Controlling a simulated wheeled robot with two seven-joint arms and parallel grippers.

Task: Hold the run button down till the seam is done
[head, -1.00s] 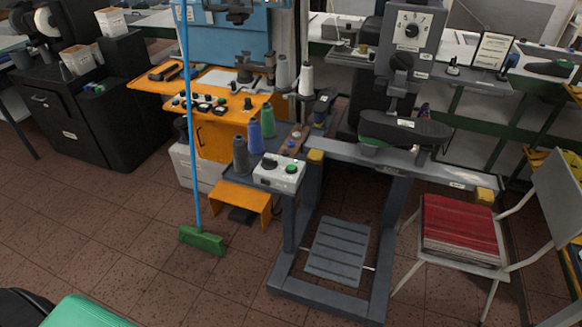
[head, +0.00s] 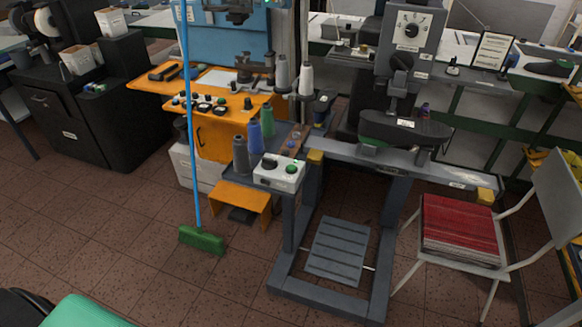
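A white control box (head: 279,173) sits on the left end of the grey sewing stand (head: 345,155). On its top are a green button (head: 291,169) and a dark round knob (head: 270,163). Which of them is the run button I cannot read from here. The grey machine head (head: 405,50) stands behind the stand, with a dark shoe-shaped piece (head: 403,131) below it. A seam is too small to make out. Neither of my grippers is in view, and nothing touches the control box.
Thread cones, including a blue one (head: 255,137), stand behind the control box. A blue-handled broom (head: 202,239) stands upright left of the stand. A green seat (head: 84,311) is at the lower left. The floor in front is clear.

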